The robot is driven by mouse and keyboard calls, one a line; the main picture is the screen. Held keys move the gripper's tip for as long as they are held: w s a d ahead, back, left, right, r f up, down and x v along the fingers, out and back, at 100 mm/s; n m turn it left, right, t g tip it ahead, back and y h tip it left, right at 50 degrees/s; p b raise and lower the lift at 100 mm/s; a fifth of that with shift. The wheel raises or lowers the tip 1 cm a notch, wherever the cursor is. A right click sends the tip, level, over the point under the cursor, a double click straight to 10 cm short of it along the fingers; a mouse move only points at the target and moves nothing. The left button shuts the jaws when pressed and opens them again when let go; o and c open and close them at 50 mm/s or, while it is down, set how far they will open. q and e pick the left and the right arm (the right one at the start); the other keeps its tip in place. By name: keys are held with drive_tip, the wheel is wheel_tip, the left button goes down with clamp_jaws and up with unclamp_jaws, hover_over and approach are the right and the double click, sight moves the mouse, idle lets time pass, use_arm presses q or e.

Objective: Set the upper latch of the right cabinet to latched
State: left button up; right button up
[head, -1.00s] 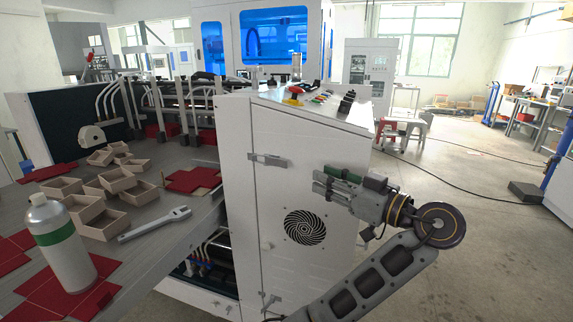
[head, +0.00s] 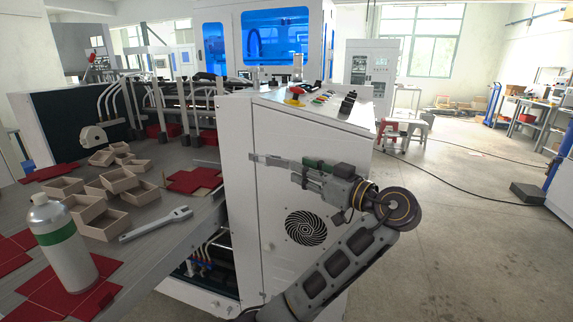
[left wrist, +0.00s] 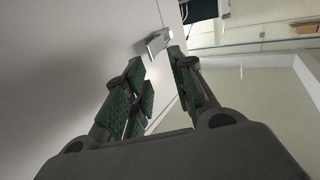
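The right cabinet (head: 285,220) is a white box with a sloped control panel and a round vent in its side door. Its upper latch (head: 262,157) is a small metal piece at the door's left edge. In the left wrist view the latch (left wrist: 156,45) is a bright curved piece just beyond my fingertips. My left gripper (head: 291,167) is open, its tips close to the latch's right end. Its green-padded fingers (left wrist: 161,66) are apart with nothing between them; contact with the latch cannot be told. My right gripper is out of view.
A grey table (head: 175,243) at the left holds small boxes, red sheets, a wrench (head: 156,225) and a spray can (head: 62,245). Red and grey stools (head: 404,133) stand behind the cabinet. The floor to the right is mostly clear.

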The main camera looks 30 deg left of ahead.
sight(276, 159)
use_arm(q)
drive_tip(key=shift+x, duration=3.45)
drive_tip(key=shift+d, duration=0.1)
drive_tip(key=shift+c, duration=0.2)
